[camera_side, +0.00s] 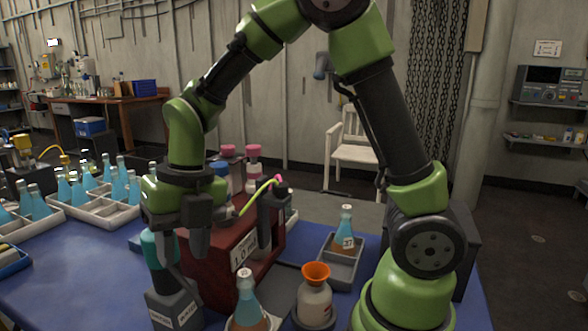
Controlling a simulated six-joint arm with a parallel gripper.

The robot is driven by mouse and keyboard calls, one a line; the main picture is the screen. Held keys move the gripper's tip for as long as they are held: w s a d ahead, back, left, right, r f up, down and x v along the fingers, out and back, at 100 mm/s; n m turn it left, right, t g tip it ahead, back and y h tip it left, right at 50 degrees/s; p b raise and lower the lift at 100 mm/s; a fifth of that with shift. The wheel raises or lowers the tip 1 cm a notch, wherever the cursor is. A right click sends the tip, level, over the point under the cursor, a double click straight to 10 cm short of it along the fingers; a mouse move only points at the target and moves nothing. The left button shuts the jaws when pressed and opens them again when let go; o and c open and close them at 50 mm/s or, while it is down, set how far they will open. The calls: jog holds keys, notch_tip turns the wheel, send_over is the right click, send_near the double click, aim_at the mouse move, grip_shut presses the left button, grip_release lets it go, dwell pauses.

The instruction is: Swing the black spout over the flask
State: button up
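A dark upright piece (270,208), which looks like the black spout, stands at the front right of the red box (236,255). A yellow-green tube with a pink end reaches its top. A flask (247,297) with blue and brown contents and a label stands at the front edge, its base cut off by the frame. Another flask (345,232) with a label stands in a grey tray (343,268); I cannot tell which is the task's flask. My gripper (184,250) points down left of the red box, fingers apart and apparently empty, above and beside a teal-topped bottle (153,250).
The teal-topped bottle stands in a labelled grey holder (172,309). A bottle with an orange funnel (316,275) stands front centre. Several blue flasks fill trays (104,212) at left. Pink-capped bottles (253,160) stand behind the red box. Blue table (75,277) shows bare at front left.

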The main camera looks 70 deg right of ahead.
jog(key=f, duration=0.2)
jog(key=a+f, duration=0.1)
jog(key=f, duration=0.2)
jog(key=shift+w, duration=0.2)
jog(key=w+a+m, duration=0.1)
jog(key=a+m, duration=0.1)
jog(key=m, duration=0.2)
notch_tip(320, 180, up, 10)
jog(key=m+t+h, duration=0.1)
jog(key=m+h, duration=0.1)
jog(key=m, duration=0.7)
send_over(180, 278)
jog(key=w+a, duration=0.3)
jog(key=a, duration=0.2)
jog(key=s+d+r+m+t+y, duration=0.2)
jog(key=s+d+r+m+t, duration=0.1)
jog(key=s+d+r+m, duration=0.55)
jog(key=s+d+f+m+t, duration=0.1)
jog(key=s+f+m+t, duration=0.1)
jog(key=s+m, duration=0.8)
jog(key=shift+f+m, duration=0.3)
jog(key=shift+m, duration=1.35)
jog(key=shift+s, duration=0.15)
